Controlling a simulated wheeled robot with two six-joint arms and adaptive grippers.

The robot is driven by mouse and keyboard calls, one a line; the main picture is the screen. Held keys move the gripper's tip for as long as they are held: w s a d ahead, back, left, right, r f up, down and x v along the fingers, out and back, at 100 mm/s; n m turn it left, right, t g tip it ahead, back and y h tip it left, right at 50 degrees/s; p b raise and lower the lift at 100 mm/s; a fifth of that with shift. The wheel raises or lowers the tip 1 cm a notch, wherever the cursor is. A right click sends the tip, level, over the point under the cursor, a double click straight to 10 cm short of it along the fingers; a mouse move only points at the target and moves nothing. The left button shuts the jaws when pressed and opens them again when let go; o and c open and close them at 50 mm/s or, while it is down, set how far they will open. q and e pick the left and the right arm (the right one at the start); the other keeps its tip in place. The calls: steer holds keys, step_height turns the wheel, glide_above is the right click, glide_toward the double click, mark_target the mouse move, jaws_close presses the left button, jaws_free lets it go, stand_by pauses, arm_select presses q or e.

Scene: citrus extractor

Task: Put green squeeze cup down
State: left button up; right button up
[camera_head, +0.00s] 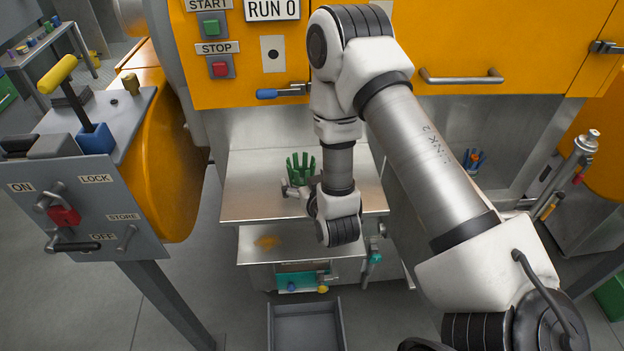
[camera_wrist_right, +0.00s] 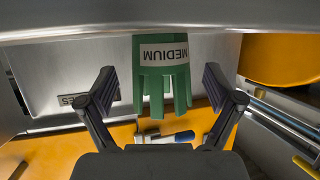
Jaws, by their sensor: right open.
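The green squeeze cup (camera_head: 300,165) has several upright prongs and appears to stand on the steel shelf (camera_head: 245,200) under the yellow machine. In the right wrist view the cup (camera_wrist_right: 165,75) appears upside down, with a white MEDIUM label, and its base meets the steel surface. My right gripper (camera_head: 296,191) is at the near side of the cup. In the wrist view its open fingers (camera_wrist_right: 160,88) are spread on either side of the cup, with a visible gap on both sides. My left gripper is not in view.
A lower steel ledge (camera_head: 245,242) with an orange stain and a grey bin (camera_head: 305,325) lie below the shelf. A blue-handled lever (camera_head: 280,93) sits above the cup. A control stand (camera_head: 90,210) is at the left.

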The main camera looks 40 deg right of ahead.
steer(key=b+v, duration=0.1)
steer(key=v, duration=0.3)
steer(key=shift+s, duration=0.1)
steer(key=shift+r+p+v, duration=0.2)
steer(key=shift+p+v, duration=0.35)
steer(key=shift+v, duration=0.6)
steer(key=s+a+f+n+g+y+p, duration=0.1)
steer(key=s+a+f+g+y+p, duration=0.1)
steer(key=s+f+g, duration=0.4)
steer(key=s+a+f+n+g+y+p, duration=0.2)
steer(key=s+a+f+g+p, duration=0.2)
steer(key=s, duration=1.2)
step_height(320, 180, down, 5)
steer(key=a+g, duration=0.1)
steer(key=g, duration=0.2)
steer(key=shift+a+p, duration=0.3)
